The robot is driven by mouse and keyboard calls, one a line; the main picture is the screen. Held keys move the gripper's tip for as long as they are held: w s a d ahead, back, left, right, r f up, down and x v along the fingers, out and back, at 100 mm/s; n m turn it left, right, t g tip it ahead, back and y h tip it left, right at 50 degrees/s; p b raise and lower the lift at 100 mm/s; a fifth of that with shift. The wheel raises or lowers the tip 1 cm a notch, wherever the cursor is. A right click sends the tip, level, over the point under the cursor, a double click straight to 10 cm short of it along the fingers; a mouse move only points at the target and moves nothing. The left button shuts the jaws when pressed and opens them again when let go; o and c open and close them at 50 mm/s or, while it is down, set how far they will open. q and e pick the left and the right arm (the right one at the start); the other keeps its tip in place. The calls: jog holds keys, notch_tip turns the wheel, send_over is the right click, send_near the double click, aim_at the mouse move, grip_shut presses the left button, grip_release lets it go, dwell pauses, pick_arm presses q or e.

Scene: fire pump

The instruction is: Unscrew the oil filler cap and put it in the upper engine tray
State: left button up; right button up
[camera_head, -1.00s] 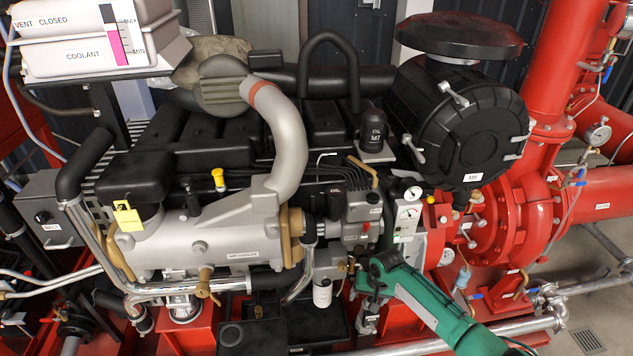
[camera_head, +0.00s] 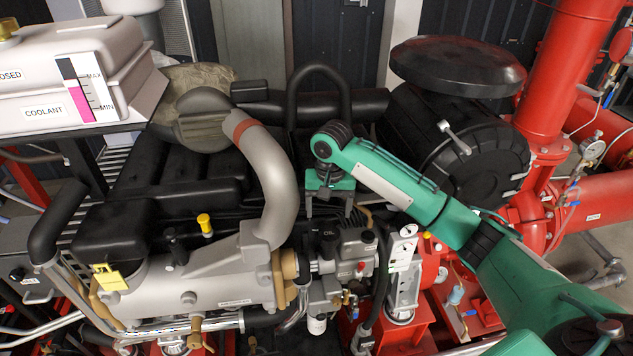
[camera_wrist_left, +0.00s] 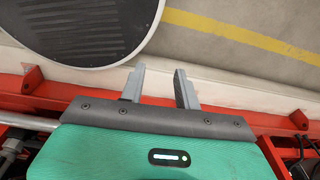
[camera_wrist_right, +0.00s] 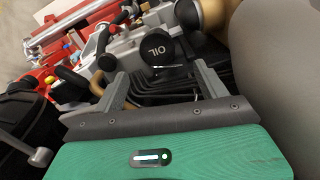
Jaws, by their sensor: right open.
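The black cap marked OIL (camera_head: 328,242) sits on the grey engine part near the middle of the head view. It shows clearly in the right wrist view (camera_wrist_right: 160,47), upright on its neck. My right gripper (camera_head: 328,208) is open and empty above and behind the cap, fingers pointing down. In the right wrist view, the cap lies just beyond the gap between the fingertips (camera_wrist_right: 161,78), apart from them. My left gripper (camera_wrist_left: 159,82) shows only in its wrist view, open and empty over the floor. I cannot make out the upper engine tray.
A thick grey pipe (camera_head: 270,170) stands close left of the right gripper. A black hoop pipe (camera_head: 320,78) and the large black air filter (camera_head: 452,140) stand behind. Thin black lines (camera_wrist_right: 165,92) run beside the cap. A yellow cap (camera_head: 205,224) stands farther left.

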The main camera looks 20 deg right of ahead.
aim_at(329, 233)
jog(key=shift+w+r, duration=0.3)
jog(key=shift+r, duration=0.1)
jog(key=shift+s, duration=0.1)
jog(key=f, duration=0.1)
jog(key=s+f, duration=0.1)
jog(key=shift+s+d+f, duration=0.1)
jog(key=shift+s+f, duration=0.05)
jog(key=shift+f, duration=0.25)
jog(key=f, duration=0.5)
jog(key=shift+w, duration=0.2)
jog(key=shift+f, duration=0.35)
jog(key=shift+w, duration=0.1)
jog(key=shift+f, duration=0.7)
pick_arm(q)
jog(key=shift+s+r, duration=0.1)
jog(key=shift+s, duration=0.4)
pick_arm(e)
jog(key=shift+f, duration=0.25)
